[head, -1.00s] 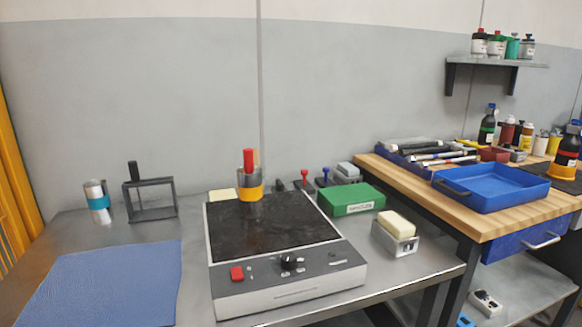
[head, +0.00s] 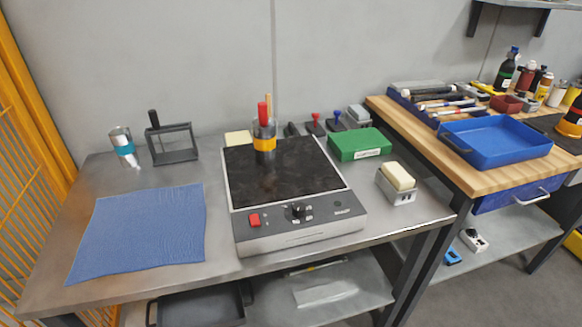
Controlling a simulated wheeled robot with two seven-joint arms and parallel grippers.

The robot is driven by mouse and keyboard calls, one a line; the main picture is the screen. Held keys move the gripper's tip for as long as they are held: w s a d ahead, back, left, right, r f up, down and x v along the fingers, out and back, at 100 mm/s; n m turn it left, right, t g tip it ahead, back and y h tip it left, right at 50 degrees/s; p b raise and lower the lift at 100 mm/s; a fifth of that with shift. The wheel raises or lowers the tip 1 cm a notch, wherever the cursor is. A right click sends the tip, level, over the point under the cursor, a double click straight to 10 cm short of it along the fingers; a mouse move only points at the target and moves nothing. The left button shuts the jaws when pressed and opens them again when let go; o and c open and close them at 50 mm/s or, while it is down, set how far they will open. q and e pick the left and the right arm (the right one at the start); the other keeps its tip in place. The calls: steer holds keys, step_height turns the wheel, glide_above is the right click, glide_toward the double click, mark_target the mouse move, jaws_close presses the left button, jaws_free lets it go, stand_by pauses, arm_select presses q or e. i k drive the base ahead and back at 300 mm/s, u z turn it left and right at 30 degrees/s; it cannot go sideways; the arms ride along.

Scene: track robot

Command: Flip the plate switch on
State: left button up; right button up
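The hot plate (head: 285,190) stands in the middle of the steel table, with a black top and a grey front panel. Its red switch (head: 254,220) is on the left of that panel. A black knob (head: 297,210) sits to the right of the switch. Which way the switch is tipped is too small to tell. Neither of my grippers is in view.
A blue mat (head: 138,236) lies left of the plate on the steel table (head: 222,268). A green box (head: 357,145) and a holder with a cream block (head: 397,184) stand to the right. A black frame (head: 173,143) stands at the back left. The front strip is clear.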

mark_target(253, 219)
steer(key=k, duration=0.5)
steer(key=z, duration=2.05)
steer(key=i, duration=1.15)
steer(key=u, duration=2.2)
